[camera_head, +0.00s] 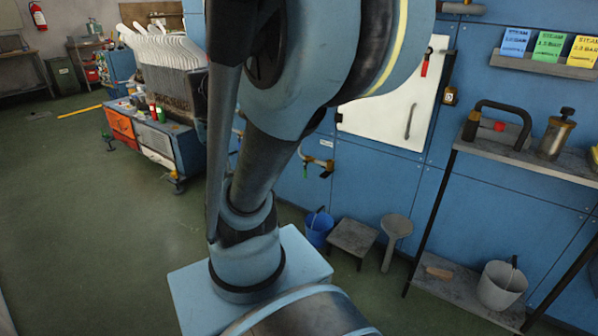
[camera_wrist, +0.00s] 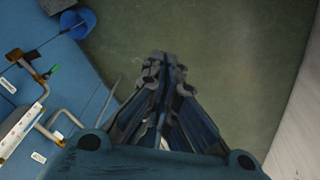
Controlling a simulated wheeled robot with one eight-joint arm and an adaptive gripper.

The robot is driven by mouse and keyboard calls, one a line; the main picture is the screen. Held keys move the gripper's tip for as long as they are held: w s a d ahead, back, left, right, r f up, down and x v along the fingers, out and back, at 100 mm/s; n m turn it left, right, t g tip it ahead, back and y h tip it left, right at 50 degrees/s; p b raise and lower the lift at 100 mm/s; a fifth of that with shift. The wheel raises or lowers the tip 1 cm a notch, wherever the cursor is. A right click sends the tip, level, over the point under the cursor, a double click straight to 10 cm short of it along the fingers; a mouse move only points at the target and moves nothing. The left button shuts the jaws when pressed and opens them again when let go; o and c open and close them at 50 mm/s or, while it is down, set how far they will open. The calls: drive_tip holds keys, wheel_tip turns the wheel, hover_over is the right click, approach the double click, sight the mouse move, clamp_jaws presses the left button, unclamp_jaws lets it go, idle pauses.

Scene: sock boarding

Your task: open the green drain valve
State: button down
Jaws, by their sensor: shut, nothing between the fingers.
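My gripper (camera_wrist: 158,62) is shut and empty in the middle of the wrist view, pointing over bare green floor. The green handle is to its left, clearly apart from it. In the head view my arm hides my gripper.
A blue bucket (camera_head: 318,228), a low stool (camera_head: 352,237) and a paddle-shaped tool (camera_head: 395,232) stand by the wall below the valve. A rack (camera_head: 450,278) with a grey bucket (camera_head: 501,286) is at the right. The floor at left is clear.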

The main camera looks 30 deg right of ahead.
drive_tip(key=w+d+r+m+g+h, duration=0.1)
drive_tip(key=w+d+r+m, duration=0.1)
drive_tip(key=w+d, duration=0.45)
drive_tip(key=w+d+r+m+h, duration=0.1)
drive_tip(key=w+d+r+m, duration=0.15)
drive_tip(key=w, duration=0.75)
drive_tip(key=w+d+f+m+g+h, duration=0.15)
drive_tip(key=w+d+f, duration=0.35)
drive_tip(key=w+d, duration=0.7)
drive_tip(key=w+d+f+m+g, duration=0.1)
drive_tip(key=w+d+f+m, duration=0.3)
drive_tip(key=w+d+f, duration=0.7)
drive_tip(key=d+f+m+g+h, duration=0.1)
drive_tip(key=d+f, duration=0.4)
drive_tip(key=f, duration=0.3)
drive_tip(key=w+d+f+m+g, duration=0.1)
drive_tip(key=d+f+m, duration=0.1)
drive_tip(key=d+f, duration=0.4)
drive_tip(key=shift+w+f+h, duration=0.3)
drive_tip(key=shift+f+h, duration=0.05)
drive_tip(key=shift+f, duration=1.15)
